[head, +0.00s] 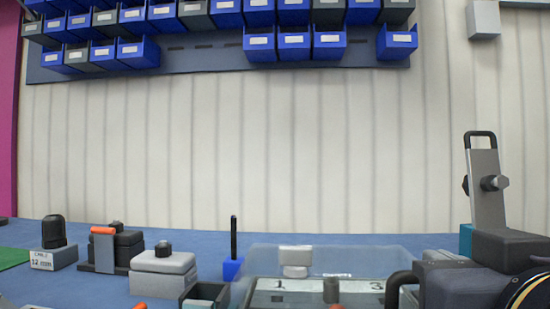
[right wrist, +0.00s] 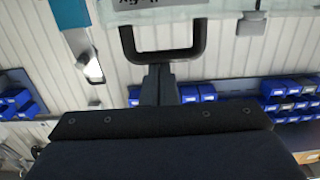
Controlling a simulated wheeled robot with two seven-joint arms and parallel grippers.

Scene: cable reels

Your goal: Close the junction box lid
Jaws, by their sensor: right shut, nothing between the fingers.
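The junction box (head: 268,299) is cut off at the bottom of the head view; its pale inner face carries the marks 1 and 3. A translucent panel, which looks like its lid (head: 375,258), shows behind and above that face with a white tab (head: 295,255). I cannot tell its exact angle. My right gripper (head: 428,280) is at the box's right side, shut and empty. In the right wrist view its fingers (right wrist: 160,72) end at a black U-shaped handle (right wrist: 127,42); contact is unclear. My left gripper is out of view.
An upright grey plate (head: 486,205) with a knob stands right of the box. A blue holder with a black rod (head: 233,268), a grey block (head: 162,285) and black items (head: 127,250) stand left. Blue bins (head: 290,45) hang on the wall, well above the blue table.

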